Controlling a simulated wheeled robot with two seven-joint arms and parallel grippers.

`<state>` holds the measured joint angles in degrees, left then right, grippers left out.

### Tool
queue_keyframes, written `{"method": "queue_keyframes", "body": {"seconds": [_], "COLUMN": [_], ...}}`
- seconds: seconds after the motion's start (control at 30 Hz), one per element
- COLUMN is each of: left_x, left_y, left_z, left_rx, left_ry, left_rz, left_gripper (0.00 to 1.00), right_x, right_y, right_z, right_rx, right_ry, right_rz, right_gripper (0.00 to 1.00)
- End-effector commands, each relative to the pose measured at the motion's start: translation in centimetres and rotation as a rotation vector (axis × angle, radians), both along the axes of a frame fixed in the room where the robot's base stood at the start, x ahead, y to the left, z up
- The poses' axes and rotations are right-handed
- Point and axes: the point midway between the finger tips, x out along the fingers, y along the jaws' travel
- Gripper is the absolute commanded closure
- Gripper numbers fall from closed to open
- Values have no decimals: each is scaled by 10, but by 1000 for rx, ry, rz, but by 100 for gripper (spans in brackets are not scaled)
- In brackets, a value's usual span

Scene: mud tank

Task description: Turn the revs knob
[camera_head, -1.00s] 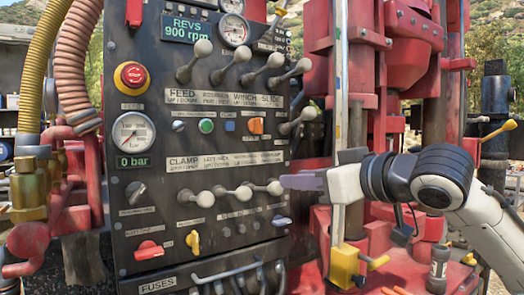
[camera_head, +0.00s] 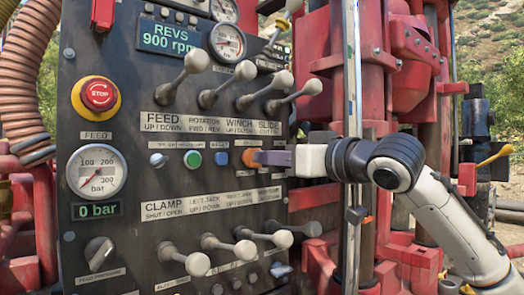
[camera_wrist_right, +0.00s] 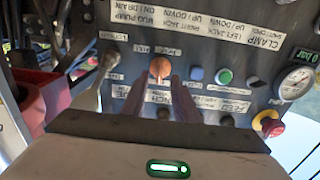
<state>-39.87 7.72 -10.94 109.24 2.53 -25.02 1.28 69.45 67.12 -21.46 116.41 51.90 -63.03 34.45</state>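The panel's orange knob (camera_head: 251,157) sits in the middle row, right of a blue switch; its label is too small to read. In the right wrist view the orange knob (camera_wrist_right: 160,68) lies just beyond and between the fingertips. My right gripper (camera_head: 262,158) comes in from the right with its fingertips at the knob. In the right wrist view my right gripper (camera_wrist_right: 157,84) has its fingers apart, one on each side of the knob; I cannot tell whether they touch it. The REVS display (camera_head: 169,38) reads 900 rpm. My left gripper is out of view.
Ball-ended levers (camera_head: 233,84) stick out above the knob, and another row (camera_head: 230,246) sticks out below. A green button (camera_head: 193,159) and a red stop button (camera_head: 98,95) are farther left. A vertical pole (camera_head: 351,100) stands right of the panel, by my right arm.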

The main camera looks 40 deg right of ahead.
Motion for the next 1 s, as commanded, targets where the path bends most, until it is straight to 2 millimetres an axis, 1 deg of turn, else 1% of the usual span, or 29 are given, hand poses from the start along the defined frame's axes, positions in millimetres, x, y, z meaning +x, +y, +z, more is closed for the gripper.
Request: {"method": "queue_keyframes", "body": {"seconds": [0.03, 0.1, 0.2, 0.33, 0.57, 0.6, 0.67, 0.73, 0.77, 1.0], "left_x": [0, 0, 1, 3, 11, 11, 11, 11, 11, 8], "left_y": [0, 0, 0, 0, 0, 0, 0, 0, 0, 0], "left_z": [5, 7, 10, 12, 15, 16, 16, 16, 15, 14], "left_rx": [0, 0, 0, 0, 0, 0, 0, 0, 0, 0], "left_ry": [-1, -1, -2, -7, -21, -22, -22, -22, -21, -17], "left_rz": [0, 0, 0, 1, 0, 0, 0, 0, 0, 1], "left_gripper": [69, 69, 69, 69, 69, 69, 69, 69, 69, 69], "right_x": [8, 18, 28, 33, 34, 34, 34, 34, 34, 34], "right_y": [2, 2, 3, 3, 3, 3, 3, 3, 3, 3], "right_z": [2, 2, 2, 1, 0, 0, 0, 0, 0, 0], "right_rx": [2, 0, -1, -1, -2, -2, -2, -2, -2, 5], "right_ry": [0, 0, -1, -1, -1, -1, -1, -1, -1, -1], "right_rz": [3, 2, 2, 1, 0, 0, 0, 0, 1, 1], "right_gripper": [73, 73, 73, 73, 73, 76, 86, 98, 100, 100]}}
